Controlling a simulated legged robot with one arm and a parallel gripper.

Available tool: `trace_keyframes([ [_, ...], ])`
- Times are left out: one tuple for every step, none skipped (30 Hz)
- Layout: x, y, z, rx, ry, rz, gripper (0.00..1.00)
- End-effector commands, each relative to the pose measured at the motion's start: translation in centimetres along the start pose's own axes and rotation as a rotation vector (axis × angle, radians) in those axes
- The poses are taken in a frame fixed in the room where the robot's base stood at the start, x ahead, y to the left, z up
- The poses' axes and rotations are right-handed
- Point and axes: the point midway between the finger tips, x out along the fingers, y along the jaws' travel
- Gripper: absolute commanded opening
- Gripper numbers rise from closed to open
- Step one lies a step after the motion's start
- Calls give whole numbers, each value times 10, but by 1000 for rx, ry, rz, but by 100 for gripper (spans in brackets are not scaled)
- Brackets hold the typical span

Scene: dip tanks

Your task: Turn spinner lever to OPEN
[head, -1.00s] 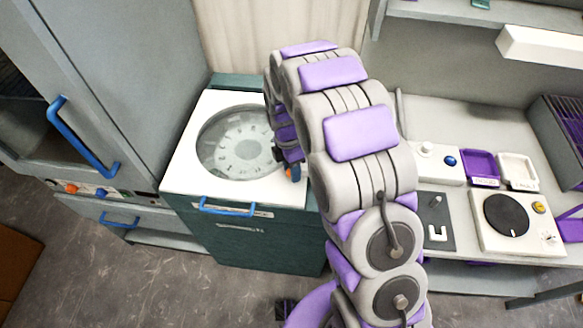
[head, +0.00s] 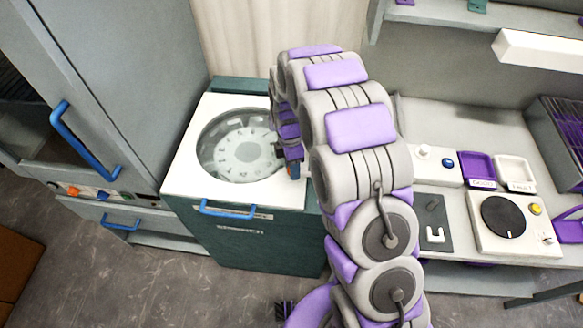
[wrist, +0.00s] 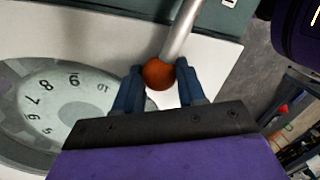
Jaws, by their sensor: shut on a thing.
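The spinner (head: 245,235) is a dark green cabinet with a white top and a round clear lid over a numbered dial (head: 240,146). Its lever (wrist: 182,32) is a metal rod with an orange ball knob (wrist: 158,74), seen in the wrist view at the side of the white top. My gripper (wrist: 158,82) has its two blue fingers on either side of the knob, shut on it. In the head view my gripper (head: 292,166) is at the right edge of the spinner top, and my arm hides most of the lever. I cannot read an OPEN mark.
A grey cabinet with a blue handle (head: 85,146) stands left of the spinner. A blue bar handle (head: 228,209) is on the spinner's front. At right, a bench holds a dark round plate (head: 503,216) and purple and white trays (head: 516,172).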

Motion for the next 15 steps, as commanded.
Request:
trace_keyframes([
  [-4, 5, 2, 37, 9, 6, 0],
  [-5, 7, 4, 61, 14, 6, 0],
  [-5, 10, 6, 96, 21, 5, 0],
  [-5, 12, 8, 124, 27, 4, 0],
  [-5, 14, 10, 151, 32, 3, 0],
  [-5, 16, 13, 188, 39, 2, 0],
  [-6, 18, 16, 217, 45, 2, 0],
  [-6, 21, 18, 245, 50, 2, 0],
  [-8, 24, 21, 283, 57, 4, 0],
  [-8, 26, 24, 311, 63, 5, 0],
  [-9, 28, 26, 340, 68, 6, 0],
  [-9, 30, 30, 377, 76, 6, 0],
  [-9, 32, 32, 404, 82, 6, 0],
  [-10, 33, 35, 433, 87, 5, 0],
  [-10, 35, 38, 471, 94, 4, 0],
])
